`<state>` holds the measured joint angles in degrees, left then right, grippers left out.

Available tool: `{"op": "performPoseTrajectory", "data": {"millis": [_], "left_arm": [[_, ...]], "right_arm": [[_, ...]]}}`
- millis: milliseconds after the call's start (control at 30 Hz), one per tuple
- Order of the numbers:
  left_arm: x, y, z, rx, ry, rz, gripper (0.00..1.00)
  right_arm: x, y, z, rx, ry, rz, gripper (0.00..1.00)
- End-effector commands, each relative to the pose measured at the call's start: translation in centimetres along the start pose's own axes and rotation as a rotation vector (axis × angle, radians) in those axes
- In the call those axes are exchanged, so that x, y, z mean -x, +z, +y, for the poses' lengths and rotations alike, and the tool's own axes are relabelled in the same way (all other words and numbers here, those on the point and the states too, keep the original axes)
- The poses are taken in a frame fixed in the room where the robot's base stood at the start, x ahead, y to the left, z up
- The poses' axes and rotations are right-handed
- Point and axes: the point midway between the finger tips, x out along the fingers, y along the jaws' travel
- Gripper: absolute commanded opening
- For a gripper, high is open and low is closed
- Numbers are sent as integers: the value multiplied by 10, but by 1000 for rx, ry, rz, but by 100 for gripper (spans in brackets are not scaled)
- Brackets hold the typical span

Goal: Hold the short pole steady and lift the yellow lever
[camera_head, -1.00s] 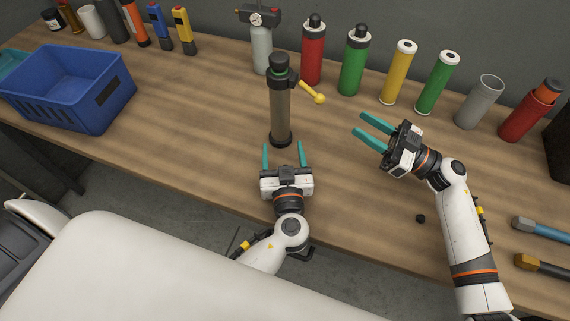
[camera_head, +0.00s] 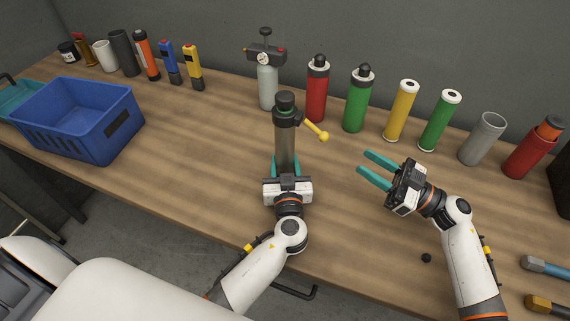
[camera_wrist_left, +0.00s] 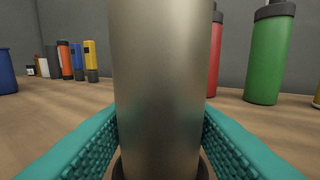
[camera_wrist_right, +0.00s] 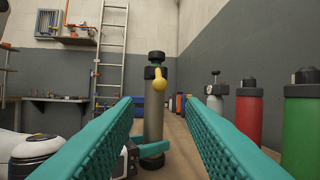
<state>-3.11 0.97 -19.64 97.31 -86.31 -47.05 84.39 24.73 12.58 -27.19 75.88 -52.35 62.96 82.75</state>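The short pole (camera_head: 286,145) is a grey upright tube with a black cap and green ring, standing on the table. It fills the middle of the left wrist view (camera_wrist_left: 158,90). The yellow lever (camera_head: 317,131) juts from the pole's top towards the right; it also shows in the right wrist view (camera_wrist_right: 153,88). My left gripper (camera_head: 287,166) has one finger on each side of the pole, low down; the fingers look open, with the tips hidden behind it. My right gripper (camera_head: 362,164) is open and empty, right of the pole and apart from the lever.
A grey gauge bottle (camera_head: 267,87), red bottle (camera_head: 317,93), green bottle (camera_head: 357,103) and several tubes line the back. A blue crate (camera_head: 45,128) stands at the left. A small black knob (camera_head: 426,258) lies near the front right.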

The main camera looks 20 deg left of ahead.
Motion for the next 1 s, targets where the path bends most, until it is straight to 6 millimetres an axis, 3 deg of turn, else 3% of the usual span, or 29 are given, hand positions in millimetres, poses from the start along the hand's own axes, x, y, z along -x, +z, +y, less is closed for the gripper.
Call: {"op": "performPoseTrajectory", "data": {"millis": [33,200,433,800,1000], "left_arm": [[0,0,0,0,0,0,33],[0,0,0,0,0,0,6],[0,0,0,0,0,0,6],[0,0,0,0,0,0,6],[0,0,0,0,0,1,6]], "right_arm": [[0,0,0,0,0,0,36],[0,0,0,0,0,0,36],[-10,12,-3,102,-30,-16,0],[-63,75,-5,720,-279,-7,0],[-82,88,10,1003,-381,130,0]]}}
